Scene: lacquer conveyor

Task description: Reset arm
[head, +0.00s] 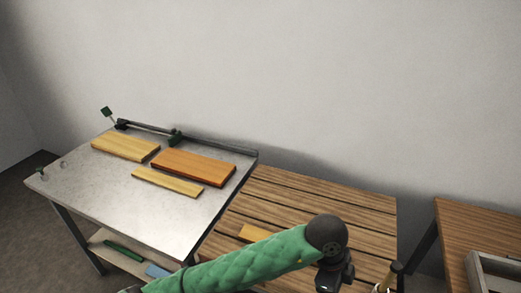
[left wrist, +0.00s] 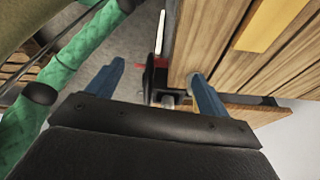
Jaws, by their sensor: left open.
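My left arm with its green sleeve reaches across the lower middle of the head view, and its dark wrist is over the slatted wooden table (head: 330,190). The fingers are not clear there. In the left wrist view my left gripper (left wrist: 155,70) has its two blue fingers spread apart, with nothing held between them. Beyond the fingers are the edge of the slatted table (left wrist: 215,40) and a black fixture with a red part (left wrist: 157,78). My right gripper is not in view.
A grey-topped table (head: 105,180) at left holds a pale board (head: 125,147), an orange-brown board (head: 193,167) and a narrow strip (head: 167,183). A yellow piece (head: 252,233) lies on the slatted table, partly behind my arm. A wooden table (head: 465,225) with a crate (head: 490,262) stands right.

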